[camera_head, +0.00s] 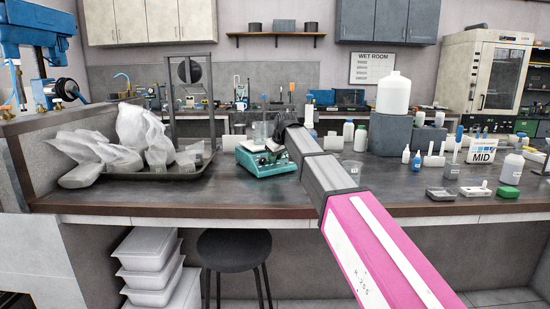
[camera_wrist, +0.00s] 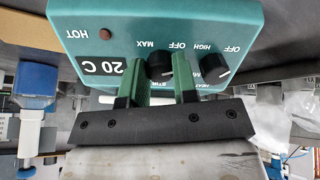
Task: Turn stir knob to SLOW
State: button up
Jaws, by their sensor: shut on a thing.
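The teal stirrer hotplate (camera_head: 262,162) stands on the bench left of my arm in the head view, with a glass beaker (camera_head: 262,132) on top. The wrist view shows its front panel (camera_wrist: 120,25) upside down. The black stir knob (camera_wrist: 160,66) sits between the green fingers of my gripper (camera_wrist: 160,74), which is shut on it. OFF and MAX show beside this knob; the lettering below it is partly covered by the fingers, and I cannot read its exact setting. The heat knob (camera_wrist: 216,70) is just right of the fingers, apart from them.
A dark tray (camera_head: 140,178) with white bags and beakers lies left of the hotplate. A red lamp marked HOT (camera_wrist: 105,34) and a 20 C display (camera_wrist: 101,74) are on the panel.

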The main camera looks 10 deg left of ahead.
jog(key=m, duration=1.2)
jog(key=shift+g+y, duration=0.3)
jog(key=shift+y, duration=0.1)
jog(key=shift+m, duration=0.3)
jog(key=o, duration=0.9)
jog(key=shift+o, duration=0.2)
jog(key=v, duration=1)
jog(key=shift+s+d+r, duration=0.15)
jog(key=shift+d+r, duration=0.1)
jog(key=shift+r, duration=0.05)
